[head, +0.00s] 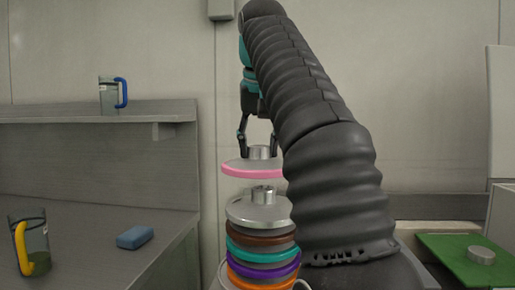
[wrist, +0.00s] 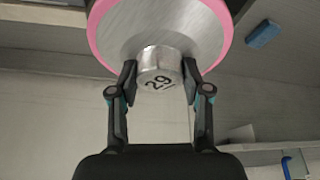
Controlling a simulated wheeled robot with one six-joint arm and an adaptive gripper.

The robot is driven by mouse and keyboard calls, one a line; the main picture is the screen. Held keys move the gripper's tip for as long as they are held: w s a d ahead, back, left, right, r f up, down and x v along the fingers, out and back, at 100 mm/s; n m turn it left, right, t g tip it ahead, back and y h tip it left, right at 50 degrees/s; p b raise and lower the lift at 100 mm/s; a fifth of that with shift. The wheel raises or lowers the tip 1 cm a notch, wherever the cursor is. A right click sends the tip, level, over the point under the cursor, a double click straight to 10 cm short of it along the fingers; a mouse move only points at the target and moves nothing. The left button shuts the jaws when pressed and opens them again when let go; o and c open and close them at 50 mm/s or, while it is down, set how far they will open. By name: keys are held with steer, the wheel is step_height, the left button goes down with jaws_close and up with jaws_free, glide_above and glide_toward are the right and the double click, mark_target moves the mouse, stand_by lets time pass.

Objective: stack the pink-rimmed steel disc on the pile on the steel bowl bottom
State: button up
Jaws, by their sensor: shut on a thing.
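The pink-rimmed steel disc (head: 252,168) hangs level from my gripper (head: 259,152). My gripper is shut on the disc's steel knob, which shows the number 29 in the wrist view (wrist: 160,68). The pink rim shows there too (wrist: 228,30). Below the disc stands the pile (head: 263,240): a plain steel disc with a hub on top, then brown, teal, purple and orange-rimmed discs. A gap shows between the held disc and the pile's top. In the head view the held disc sits slightly left of the pile's middle. The steel bowl bottom is mostly out of frame.
A grey bench (head: 90,220) at left holds a yellow-handled jug (head: 36,240) and a blue block (head: 135,237). A blue-handled jug (head: 108,95) stands on the shelf above. A green board (head: 450,262) with a small steel cylinder (head: 481,255) lies at right.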

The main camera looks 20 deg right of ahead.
mark_target(263, 162)
steer(key=shift+s+f+m+h, duration=0.2)
steer(key=shift+s+m, duration=0.2)
steer(key=shift+s, duration=0.35)
steer(key=shift+s+f+m+h, duration=0.15)
steer(key=shift+s+m, duration=0.25)
steer(key=shift+s, duration=0.3)
steer(key=shift+f+b, duration=1.35)
steer(key=shift+f, duration=0.45)
steer(key=o, duration=0.9)
steer(key=shift+r, duration=0.1)
steer(key=shift+v, duration=1.45)
steer(key=s+a, duration=0.1)
steer(key=s, duration=0.2)
steer(key=s+a, duration=0.1)
steer(key=s, duration=0.3)
steer(key=s+a, duration=0.1)
steer(key=s, duration=0.3)
steer(key=shift+s+a, duration=0.25)
steer(key=shift+a, duration=0.15)
